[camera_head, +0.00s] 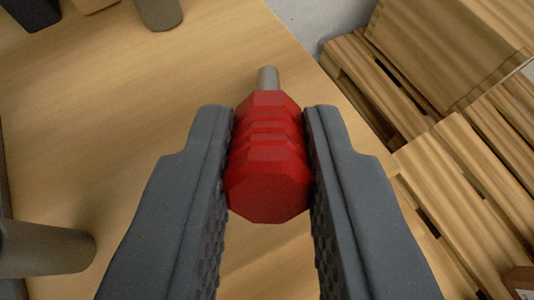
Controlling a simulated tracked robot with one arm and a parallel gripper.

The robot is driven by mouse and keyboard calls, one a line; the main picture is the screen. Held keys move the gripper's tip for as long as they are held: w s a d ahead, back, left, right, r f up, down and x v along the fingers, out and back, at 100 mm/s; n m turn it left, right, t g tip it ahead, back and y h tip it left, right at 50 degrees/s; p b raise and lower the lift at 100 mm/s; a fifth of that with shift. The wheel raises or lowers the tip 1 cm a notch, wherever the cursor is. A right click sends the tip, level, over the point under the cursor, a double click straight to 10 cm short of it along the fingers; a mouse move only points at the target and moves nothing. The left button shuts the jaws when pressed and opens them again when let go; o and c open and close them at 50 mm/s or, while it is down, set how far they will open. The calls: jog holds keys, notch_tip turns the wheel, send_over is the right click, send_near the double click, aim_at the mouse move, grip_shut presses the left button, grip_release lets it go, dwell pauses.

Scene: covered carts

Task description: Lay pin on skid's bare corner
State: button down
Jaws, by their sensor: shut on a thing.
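The pin is a red, ribbed, faceted grip (268,160) with a grey metal shaft (267,77) pointing away from me. My gripper (268,135) is shut on the red grip, one dark pad on each side. The pin is over a light wooden surface (150,130); I cannot tell whether it touches it. The skid (385,95) is a slatted wooden pallet at the right, lower than that surface. A large wooden box (450,40) stands on its upper part. Slats at the lower right (455,215) show bare.
A grey cylinder (45,248) is at the lower left. Another grey post (160,12) and a dark object (30,12) are at the top left. A small brown box (520,282) is at the bottom right corner. Grey floor (320,20) shows at the top.

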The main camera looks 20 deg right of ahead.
jog(key=shift+f, duration=0.4)
jog(key=c, duration=1.2)
grip_release()
jog(key=shift+s+r, duration=0.1)
jog(key=v, duration=1.3)
jog(key=shift+s, duration=0.2)
jog(key=shift+a+r, duration=0.1)
